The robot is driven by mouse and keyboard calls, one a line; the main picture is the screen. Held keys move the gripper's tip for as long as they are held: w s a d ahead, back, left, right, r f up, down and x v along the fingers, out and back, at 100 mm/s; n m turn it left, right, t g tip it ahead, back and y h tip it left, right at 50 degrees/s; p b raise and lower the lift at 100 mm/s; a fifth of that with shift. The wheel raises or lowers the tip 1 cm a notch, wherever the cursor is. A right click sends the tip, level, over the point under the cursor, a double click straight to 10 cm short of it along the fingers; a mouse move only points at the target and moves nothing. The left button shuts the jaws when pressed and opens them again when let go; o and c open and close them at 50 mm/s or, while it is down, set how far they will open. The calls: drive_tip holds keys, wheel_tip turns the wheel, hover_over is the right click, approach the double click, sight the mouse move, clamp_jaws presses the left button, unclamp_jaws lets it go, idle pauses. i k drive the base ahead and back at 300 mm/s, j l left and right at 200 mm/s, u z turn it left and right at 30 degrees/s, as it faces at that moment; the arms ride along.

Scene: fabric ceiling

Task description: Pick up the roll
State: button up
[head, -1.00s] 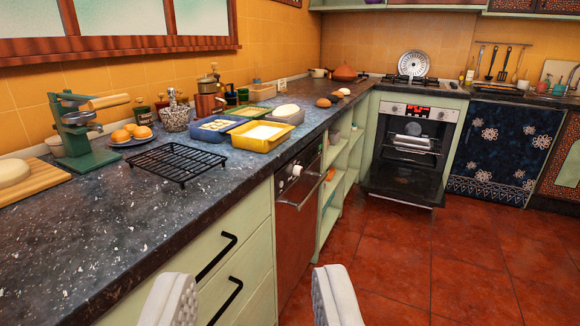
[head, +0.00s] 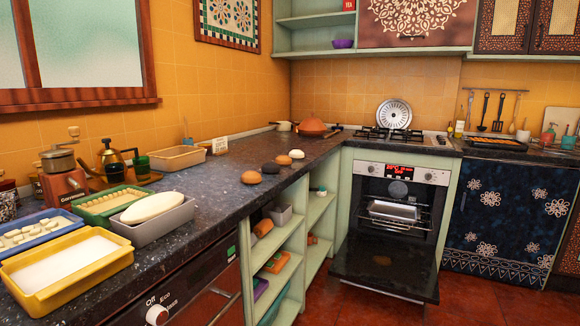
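Several small round rolls lie in a row on the dark speckled counter (head: 222,182). The nearest is a golden-brown roll (head: 251,177). Behind it are a dark, nearly black roll (head: 270,168), another brown roll (head: 284,160) and a pale cream one (head: 297,154). They sit near the counter's front edge, a little apart from each other. I cannot tell which one is the named roll. My gripper is not in this view, so its fingers are hidden.
A grey pan with a pale dough loaf (head: 153,207), a yellow tray (head: 70,270) and a green tray (head: 110,203) crowd the counter at left. Open shelves (head: 285,262) lie below the rolls. The oven door (head: 385,268) hangs open. Bare counter surrounds the rolls.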

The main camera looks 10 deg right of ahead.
sight(284, 161)
drive_tip(key=i+l, duration=0.35)
drive_tip(key=i, duration=0.15)
drive_tip(key=i+l, duration=0.35)
drive_tip(key=i, duration=0.15)
drive_tip(key=i+l, duration=0.3)
drive_tip(key=i, duration=0.15)
drive_tip(key=i+j, duration=0.15)
drive_tip(key=i, duration=0.35)
drive_tip(key=i+j, duration=0.2)
drive_tip(key=i, duration=0.25)
drive_tip(key=u, duration=0.05)
